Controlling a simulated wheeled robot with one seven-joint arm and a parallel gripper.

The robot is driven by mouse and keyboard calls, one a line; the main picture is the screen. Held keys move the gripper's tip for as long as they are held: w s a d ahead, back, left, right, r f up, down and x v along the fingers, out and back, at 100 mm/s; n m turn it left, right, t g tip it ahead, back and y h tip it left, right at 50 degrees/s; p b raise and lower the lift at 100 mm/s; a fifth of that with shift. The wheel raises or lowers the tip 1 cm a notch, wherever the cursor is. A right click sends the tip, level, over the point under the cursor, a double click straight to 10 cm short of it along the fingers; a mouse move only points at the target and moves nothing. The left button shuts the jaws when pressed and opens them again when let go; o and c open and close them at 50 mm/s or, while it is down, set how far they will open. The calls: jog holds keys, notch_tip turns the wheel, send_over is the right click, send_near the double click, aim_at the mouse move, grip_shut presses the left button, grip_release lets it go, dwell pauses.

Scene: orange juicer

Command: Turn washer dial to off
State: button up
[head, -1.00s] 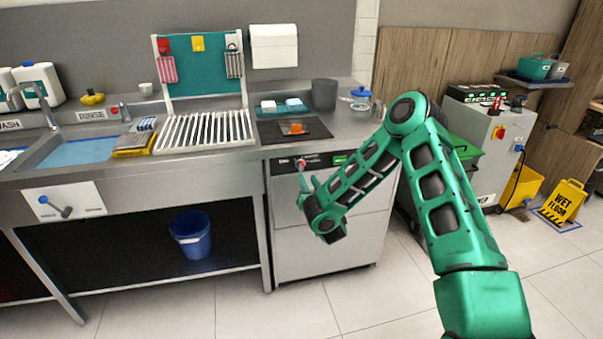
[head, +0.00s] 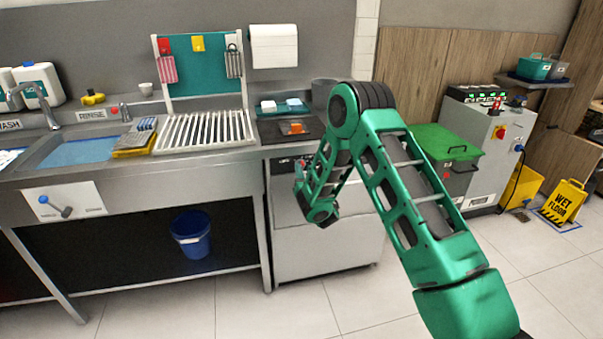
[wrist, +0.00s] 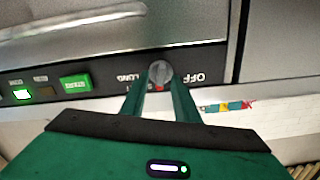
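The washer (head: 325,240) is the grey steel machine under the counter, with a dark control strip along its top. In the wrist view its round grey dial (wrist: 160,72) sits on the black strip, with a red mark at its lower edge. That view is upside down: "OFF" reads right of the dial and "LONG" left of it. Other lettering is partly hidden by my fingers. My gripper (wrist: 158,86) is open, its two green fingers apart at either side of the dial's lower part. I cannot tell whether they touch it. In the head view my arm hides part of the strip.
A lit green button (wrist: 75,83) is on the strip left of the dial. The steel handle (wrist: 75,20) runs above it. In the head view, a black mat (head: 275,130) lies on the counter above the washer. A green-lidded bin (head: 450,145) stands right.

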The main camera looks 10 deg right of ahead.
jog(key=shift+w, duration=0.4)
grip_shut()
jog(key=shift+a, duration=0.2)
